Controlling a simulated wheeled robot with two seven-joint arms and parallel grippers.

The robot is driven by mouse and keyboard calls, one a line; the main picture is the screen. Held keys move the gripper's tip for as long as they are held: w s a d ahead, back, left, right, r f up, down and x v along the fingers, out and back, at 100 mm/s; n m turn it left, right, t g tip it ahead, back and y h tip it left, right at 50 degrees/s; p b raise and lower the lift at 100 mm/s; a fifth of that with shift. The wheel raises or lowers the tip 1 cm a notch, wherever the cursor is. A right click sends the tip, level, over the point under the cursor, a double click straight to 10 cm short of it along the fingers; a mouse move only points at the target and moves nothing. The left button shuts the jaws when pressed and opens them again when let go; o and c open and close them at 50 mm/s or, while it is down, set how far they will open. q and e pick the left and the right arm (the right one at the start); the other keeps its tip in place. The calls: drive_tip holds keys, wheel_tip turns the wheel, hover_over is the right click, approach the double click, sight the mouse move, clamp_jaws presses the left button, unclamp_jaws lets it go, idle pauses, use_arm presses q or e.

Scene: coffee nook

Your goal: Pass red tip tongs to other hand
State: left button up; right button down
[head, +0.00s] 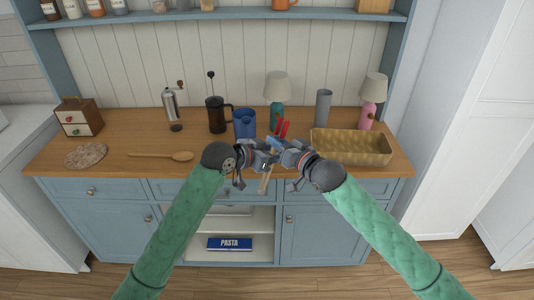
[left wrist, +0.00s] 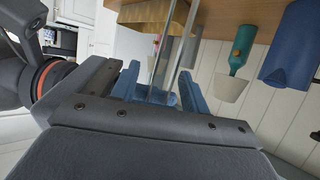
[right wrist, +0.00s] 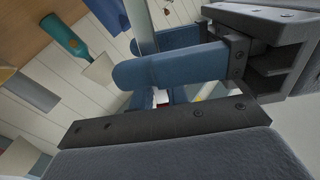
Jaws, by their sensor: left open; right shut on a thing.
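The red tip tongs have red tips (head: 284,129) that show just above my grippers in the head view, with pale arms (head: 265,184) hanging below. My right gripper (head: 284,151) is shut on the tongs in front of the counter. My left gripper (head: 266,160) is open and close beside the right one. In the left wrist view the tongs' metal arms (left wrist: 168,50) run between the left gripper's two blue fingers. In the right wrist view a metal length (right wrist: 145,30) shows beyond the right fingers, which partly hide the tongs.
Behind the grippers on the wooden counter (head: 120,140) stand a blue pitcher (head: 244,123), a French press (head: 216,115), a teal lamp (head: 277,95) and a grey cylinder (head: 323,107). A woven basket (head: 350,147) is right; a wooden spoon (head: 160,155) lies left.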

use_arm(q)
drive_tip(key=shift+d, duration=0.1)
clamp_jaws()
use_arm(e)
drive_tip(key=c, duration=1.3)
unclamp_jaws()
drive_tip(key=shift+s, duration=0.1)
